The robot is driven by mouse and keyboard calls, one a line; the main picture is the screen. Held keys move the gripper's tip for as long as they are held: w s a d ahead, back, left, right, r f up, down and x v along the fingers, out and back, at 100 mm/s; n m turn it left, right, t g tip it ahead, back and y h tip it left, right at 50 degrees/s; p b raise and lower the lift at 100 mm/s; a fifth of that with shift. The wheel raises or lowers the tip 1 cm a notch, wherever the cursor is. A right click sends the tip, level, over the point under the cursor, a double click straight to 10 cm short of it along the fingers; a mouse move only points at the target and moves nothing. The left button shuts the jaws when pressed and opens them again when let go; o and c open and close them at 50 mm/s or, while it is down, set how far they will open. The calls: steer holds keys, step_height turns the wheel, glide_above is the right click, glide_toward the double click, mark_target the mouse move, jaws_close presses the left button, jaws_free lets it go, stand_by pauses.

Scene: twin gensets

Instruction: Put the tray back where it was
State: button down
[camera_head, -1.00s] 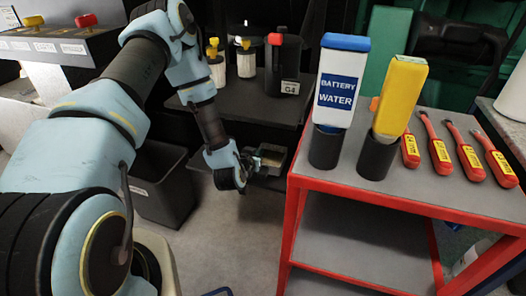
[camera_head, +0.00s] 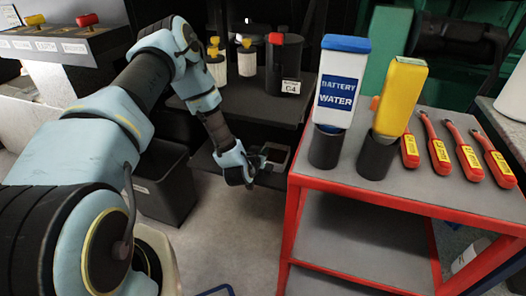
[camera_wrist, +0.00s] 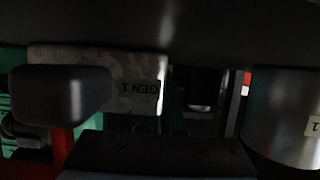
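A small dark open-topped tray (camera_head: 280,153) shows at the right end of the low dark shelf, just beyond my gripper, in the head view. My gripper (camera_head: 262,164) is at its near left side. I cannot tell whether they touch or whether the tray is held. In the wrist view, a dark rounded block (camera_wrist: 62,95), perhaps a finger, covers part of a grey mottled panel (camera_wrist: 145,62) marked "GEN 1". The tray cannot be made out surely in that dark view, and the space between the fingers is hidden.
A red cart (camera_head: 330,180) stands close right, holding a battery water bottle (camera_head: 340,85), a yellow bottle (camera_head: 401,95) and red-handled tools (camera_head: 437,150). A black bin (camera_head: 165,190) stands on the floor at left. A dark shelf (camera_head: 245,103) with canisters is above. Clear floor lies in front.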

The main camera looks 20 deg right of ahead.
steer(key=c, duration=1.1)
jaws_free()
steer(key=shift+f, duration=0.1)
steer(key=shift+o, duration=0.2)
steer(key=v, duration=1.2)
steer(key=shift+b, duration=0.4)
steer(key=shift+w+a+r, duration=0.2)
steer(key=shift+w+r, duration=0.15)
steer(key=shift+r, duration=0.05)
steer(key=w+a+r+n+g+y, duration=0.1)
steer(key=w+a+r+g+y, duration=0.15)
steer(key=a+r, duration=0.35)
steer(key=w+a+r+n+g+y, duration=0.1)
steer(key=w+a+r+y, duration=0.15)
steer(key=a, duration=0.65)
steer(key=s+a+r+n+g+y, duration=0.4)
steer(key=s+a+r+n+g, duration=0.1)
steer(key=s+a+r, duration=0.7)
steer(key=a, duration=0.2)
steer(key=shift+s+a+r, duration=0.3)
steer(key=shift+a, duration=0.05)
